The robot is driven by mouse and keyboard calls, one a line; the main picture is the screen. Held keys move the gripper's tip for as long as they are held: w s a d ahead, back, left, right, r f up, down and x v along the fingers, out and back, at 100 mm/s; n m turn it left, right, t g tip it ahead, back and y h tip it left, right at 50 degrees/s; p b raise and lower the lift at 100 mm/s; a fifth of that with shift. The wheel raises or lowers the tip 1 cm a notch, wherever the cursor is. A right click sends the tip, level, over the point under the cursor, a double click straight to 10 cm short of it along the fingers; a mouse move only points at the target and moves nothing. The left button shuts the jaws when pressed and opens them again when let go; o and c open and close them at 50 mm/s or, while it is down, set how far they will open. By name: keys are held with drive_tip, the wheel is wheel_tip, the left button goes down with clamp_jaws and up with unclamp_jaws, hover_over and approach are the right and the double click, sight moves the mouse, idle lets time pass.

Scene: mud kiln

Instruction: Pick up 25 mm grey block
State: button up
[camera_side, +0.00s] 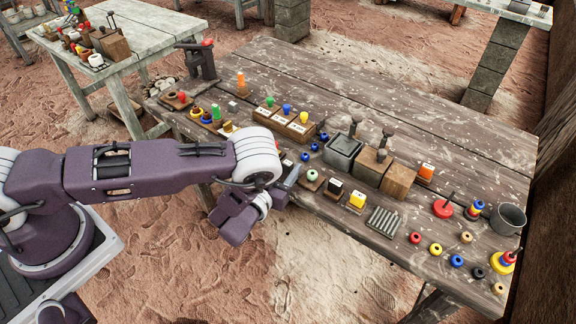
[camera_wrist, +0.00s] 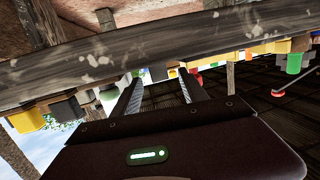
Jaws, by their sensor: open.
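My gripper (camera_side: 288,178) is at the table's front edge, left of the middle, in the side view. In the wrist view its two fingers (camera_wrist: 160,78) are apart with nothing held between them. I cannot pick out the 25 mm grey block for certain in the side view; my arm hides part of the table's front edge. In the wrist view, a greyish block-like shape (camera_wrist: 67,108) shows at the lower left beside a yellow one (camera_wrist: 27,121), but I cannot tell whether it is the grey block.
The weathered wooden table (camera_side: 450,125) holds a grey lidded box (camera_side: 342,152), a wooden box (camera_side: 398,181), a ridged metal rack (camera_side: 383,221), a grey mug (camera_side: 508,218) and several coloured rings and blocks. Its back right is clear. A clamp-like tool (camera_side: 203,62) stands at the left end.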

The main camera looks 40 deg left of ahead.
clamp_jaws()
idle(0.3)
